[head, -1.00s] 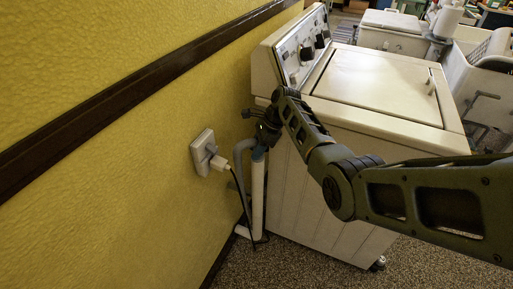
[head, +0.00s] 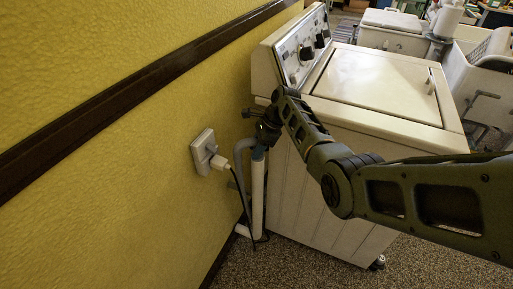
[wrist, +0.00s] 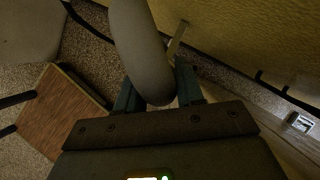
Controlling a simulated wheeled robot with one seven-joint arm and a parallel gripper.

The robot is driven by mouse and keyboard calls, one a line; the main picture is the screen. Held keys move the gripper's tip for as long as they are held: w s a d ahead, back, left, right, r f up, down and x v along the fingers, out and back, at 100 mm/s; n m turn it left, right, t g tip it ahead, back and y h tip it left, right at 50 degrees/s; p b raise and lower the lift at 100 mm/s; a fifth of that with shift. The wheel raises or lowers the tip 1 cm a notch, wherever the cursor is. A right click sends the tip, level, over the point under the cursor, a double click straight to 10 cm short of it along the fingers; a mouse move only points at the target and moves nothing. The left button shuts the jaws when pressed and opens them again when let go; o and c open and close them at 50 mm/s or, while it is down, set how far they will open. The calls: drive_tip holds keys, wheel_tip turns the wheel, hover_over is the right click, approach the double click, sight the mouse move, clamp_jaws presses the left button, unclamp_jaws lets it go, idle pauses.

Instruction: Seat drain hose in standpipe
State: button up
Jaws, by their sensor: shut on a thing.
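The grey drain hose (head: 239,158) bends in an arch beside the wall, behind the washer. My gripper (head: 265,132) is at the hose just above the standpipe, by the washer's back corner. In the wrist view the hose (wrist: 142,50) runs between the two teal fingers (wrist: 158,92), which are shut on it. The hose end is hidden by the gripper, so I cannot tell whether it is inside the pipe mouth.
A white washer (head: 385,85) stands close to the right of the standpipe. The yellow wall holds an outlet (head: 204,152) with a white plug (head: 219,163) and a dark cord. A dark rail (head: 130,85) crosses the wall. Carpet (head: 315,272) is clear in front.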

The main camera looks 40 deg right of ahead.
drive_tip(key=o, duration=0.8)
drive_tip(key=shift+s+f, duration=0.1)
drive_tip(key=shift+f, duration=0.2)
drive_tip(key=o, duration=0.8)
drive_tip(key=shift+r, duration=0.15)
drive_tip(key=shift+c, duration=0.2)
drive_tip(key=shift+r, duration=0.15)
drive_tip(key=shift+p+v, duration=2.05)
drive_tip(key=shift+v, duration=1.3)
